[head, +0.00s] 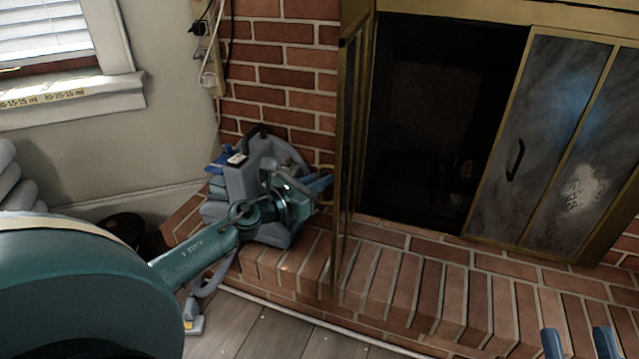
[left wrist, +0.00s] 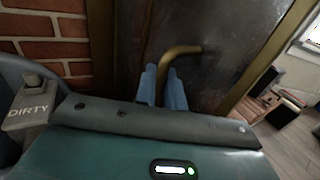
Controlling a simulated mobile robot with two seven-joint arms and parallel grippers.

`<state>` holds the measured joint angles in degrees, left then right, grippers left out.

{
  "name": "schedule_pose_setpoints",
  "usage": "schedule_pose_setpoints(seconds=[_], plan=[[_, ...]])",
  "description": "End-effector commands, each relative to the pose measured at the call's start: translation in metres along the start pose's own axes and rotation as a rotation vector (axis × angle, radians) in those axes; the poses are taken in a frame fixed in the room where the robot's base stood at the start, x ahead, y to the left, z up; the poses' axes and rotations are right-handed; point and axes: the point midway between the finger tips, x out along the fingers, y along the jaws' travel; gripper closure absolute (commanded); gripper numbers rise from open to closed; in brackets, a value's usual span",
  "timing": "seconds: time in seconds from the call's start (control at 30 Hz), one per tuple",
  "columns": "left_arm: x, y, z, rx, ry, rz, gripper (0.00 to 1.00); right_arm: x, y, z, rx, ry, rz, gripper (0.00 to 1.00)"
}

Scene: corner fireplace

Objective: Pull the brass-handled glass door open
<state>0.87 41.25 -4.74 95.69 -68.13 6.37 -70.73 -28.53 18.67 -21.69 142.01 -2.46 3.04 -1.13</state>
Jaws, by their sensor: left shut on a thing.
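The brass-handled glass door (head: 345,150) stands swung out from the fireplace, seen nearly edge-on, with the dark firebox open beside it. In the left wrist view its smoky glass (left wrist: 225,60) fills the upper middle. The curved brass handle (left wrist: 183,51) passes between the blue fingers of my left gripper (left wrist: 164,88), which is shut on it. In the head view my left gripper (head: 322,184) is at the door's left face, partly hidden by its own wrist. My right gripper (head: 579,343) shows only its two blue fingertips, apart and empty, at the bottom right.
The other glass door (head: 550,140), with a black handle (head: 515,160), covers the right of the firebox. A brick hearth (head: 400,285) runs below. A grey vacuum-like machine with a hose (head: 260,195) stands left of the door, behind my left arm. Wood floor lies in front.

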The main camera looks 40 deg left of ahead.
Motion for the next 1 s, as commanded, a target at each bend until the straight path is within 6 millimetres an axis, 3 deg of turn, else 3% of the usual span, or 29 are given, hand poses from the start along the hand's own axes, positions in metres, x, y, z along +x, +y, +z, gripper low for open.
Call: schedule_pose_setpoints(seconds=[0.57,0.6,0.77,1.0], plan=[[0.0016,0.0042,0.004,-0.001,-0.008,0.01,1.0,0.0019,0.0016,-0.0024,-0.018,0.019,-0.003,0.64],[0.0016,0.0041,0.004,-0.001,-0.008,0.01,0.89,0.0019,0.0016,-0.0025,-0.018,0.019,-0.003,0.64],[0.0014,0.003,0.0029,-0.001,-0.006,0.008,0.76,0.0019,0.0016,-0.0024,-0.018,0.019,-0.003,0.64],[0.0007,0.0015,0.0014,0.0,-0.003,0.004,0.75,0.0019,0.0016,-0.0023,-0.018,0.018,-0.003,0.64]])
